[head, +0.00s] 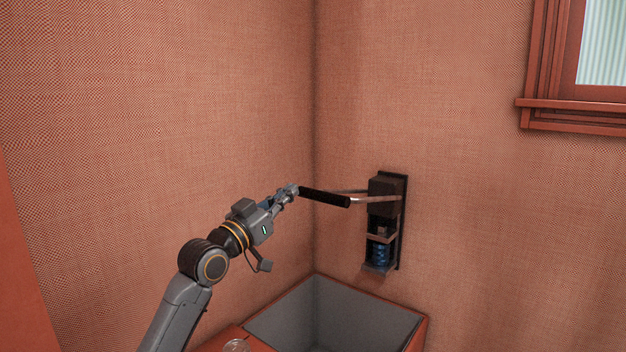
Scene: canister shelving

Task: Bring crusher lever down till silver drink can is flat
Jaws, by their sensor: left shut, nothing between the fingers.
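The black can crusher (384,206) is fixed to the right wall near the corner. Its lever sticks out to the left, about level, with a black grip (325,198) at its end. A can (380,252) stands upright in the lower part of the crusher; it looks dark blue rather than silver and not flattened. My left gripper (293,190) is shut and empty, its fingertips at the left end of the black grip; I cannot tell whether they touch it. My right gripper is out of view.
An open grey-lined bin (290,318) with a red rim stands below the crusher. A small round silvery thing (236,346) shows at the bottom edge, left of the bin. A red-framed window (570,110) is at upper right. The wall around the lever is clear.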

